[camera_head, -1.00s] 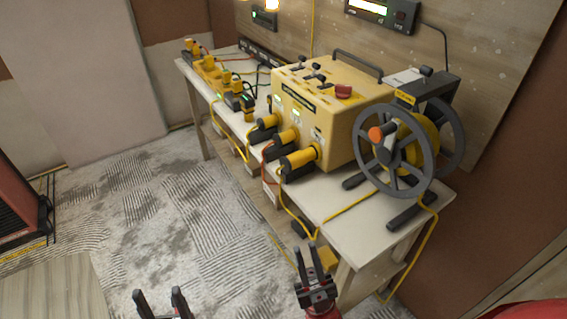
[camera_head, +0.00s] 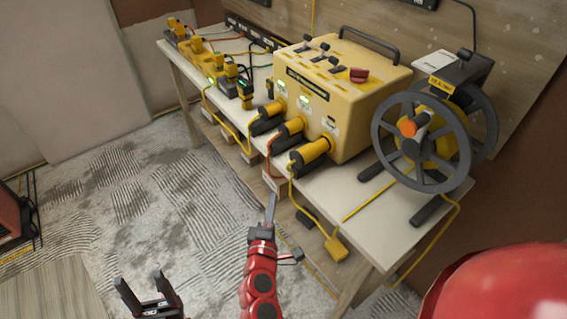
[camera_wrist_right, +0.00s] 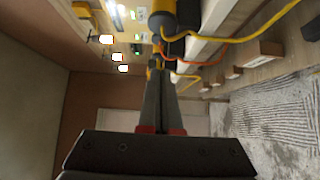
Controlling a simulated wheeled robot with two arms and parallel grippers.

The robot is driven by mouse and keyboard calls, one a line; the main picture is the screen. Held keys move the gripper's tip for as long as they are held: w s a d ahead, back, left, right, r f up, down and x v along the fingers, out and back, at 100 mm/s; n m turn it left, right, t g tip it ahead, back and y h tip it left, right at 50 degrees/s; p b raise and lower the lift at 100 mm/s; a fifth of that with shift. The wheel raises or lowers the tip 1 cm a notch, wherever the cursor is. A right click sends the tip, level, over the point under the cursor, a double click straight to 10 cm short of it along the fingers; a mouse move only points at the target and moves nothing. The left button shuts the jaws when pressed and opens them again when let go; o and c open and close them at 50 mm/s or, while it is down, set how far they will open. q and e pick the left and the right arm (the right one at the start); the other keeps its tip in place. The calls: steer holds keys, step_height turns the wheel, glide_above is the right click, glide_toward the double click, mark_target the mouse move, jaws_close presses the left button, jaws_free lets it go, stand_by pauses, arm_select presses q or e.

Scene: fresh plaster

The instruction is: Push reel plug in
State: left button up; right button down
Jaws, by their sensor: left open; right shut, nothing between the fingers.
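A yellow power box (camera_head: 350,120) stands on the workbench with three yellow-and-black plugs at its front. The nearest plug (camera_head: 312,150) is at its socket and stands out from the face; how deep it sits cannot be told. A yellow cable drops from it over the bench edge. The cable reel (camera_head: 420,140) stands to the right. My right gripper (camera_head: 272,200) is shut and empty, in front of the bench, below and left of the nearest plug. In the right wrist view its closed fingers (camera_wrist_right: 159,80) point toward a yellow-and-black plug (camera_wrist_right: 163,12). My left gripper (camera_head: 148,285) is open and empty, low over the floor.
The middle plug (camera_head: 288,132) and far plug (camera_head: 267,118) are close beside the nearest one. A yellow block (camera_head: 335,247) hangs at the bench edge among loose cables. Yellow devices (camera_head: 205,65) line the bench's far end. A red rounded thing fills the lower right corner.

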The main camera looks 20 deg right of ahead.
mark_target(303, 164)
steer(key=p+x, duration=0.1)
steer(key=x, duration=0.3)
steer(key=d+p+x, duration=0.1)
steer(key=x, duration=0.3)
steer(key=s+d+p+x, duration=0.1)
steer(key=p+x, duration=0.1)
steer(key=x, duration=0.2)
steer(key=shift+d+r, duration=0.2)
steer(key=shift+d, duration=0.05)
steer(key=shift+w+d, duration=0.1)
steer(key=shift+d, duration=0.35)
steer(key=shift+f, duration=0.1)
steer(key=d, duration=0.1)
steer(key=w+d, duration=0.1)
steer(key=d, duration=0.2)
steer(key=shift+w+d, duration=0.4)
steer(key=shift+a, duration=0.1)
